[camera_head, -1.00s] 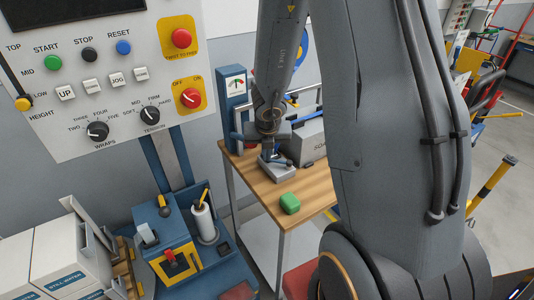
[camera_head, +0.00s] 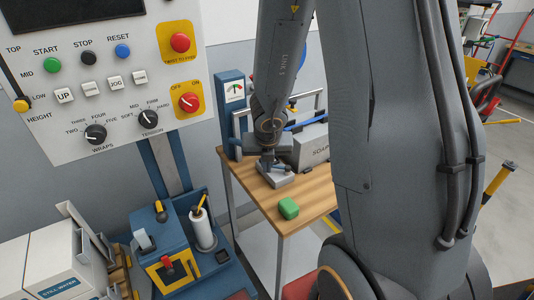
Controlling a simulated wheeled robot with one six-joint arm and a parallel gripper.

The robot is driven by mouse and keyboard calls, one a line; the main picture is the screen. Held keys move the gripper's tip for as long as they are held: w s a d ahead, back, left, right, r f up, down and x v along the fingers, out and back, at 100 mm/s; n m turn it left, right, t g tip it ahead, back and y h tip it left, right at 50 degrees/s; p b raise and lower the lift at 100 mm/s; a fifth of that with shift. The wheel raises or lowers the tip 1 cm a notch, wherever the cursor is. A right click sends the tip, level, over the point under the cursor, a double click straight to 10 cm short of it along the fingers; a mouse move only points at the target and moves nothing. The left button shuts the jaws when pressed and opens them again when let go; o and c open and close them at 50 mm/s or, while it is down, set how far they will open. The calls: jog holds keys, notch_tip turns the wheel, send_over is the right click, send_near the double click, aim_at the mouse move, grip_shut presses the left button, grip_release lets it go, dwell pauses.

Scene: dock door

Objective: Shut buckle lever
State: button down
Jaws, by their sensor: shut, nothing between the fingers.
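A small grey metal block (camera_head: 278,180), which looks like the buckle's base, sits on the wooden-topped table. A short dark piece (camera_head: 307,170) shows just right of it; I cannot tell whether it is the lever's end. My gripper (camera_head: 268,166) points down at the back left of the block, shut and empty. It is very close to the block, but I cannot tell whether it touches. The gripper and wrist hide part of the block and any lever behind them.
A grey labelled box (camera_head: 310,146) stands behind on the right. A blue post with a gauge (camera_head: 234,93) rises at the table's left. A control panel (camera_head: 110,80) fills the upper left.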

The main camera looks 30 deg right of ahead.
jog(key=p+v, duration=0.4)
jog(key=v, duration=0.5)
jog(key=shift+r, duration=0.2)
dwell(0.5)
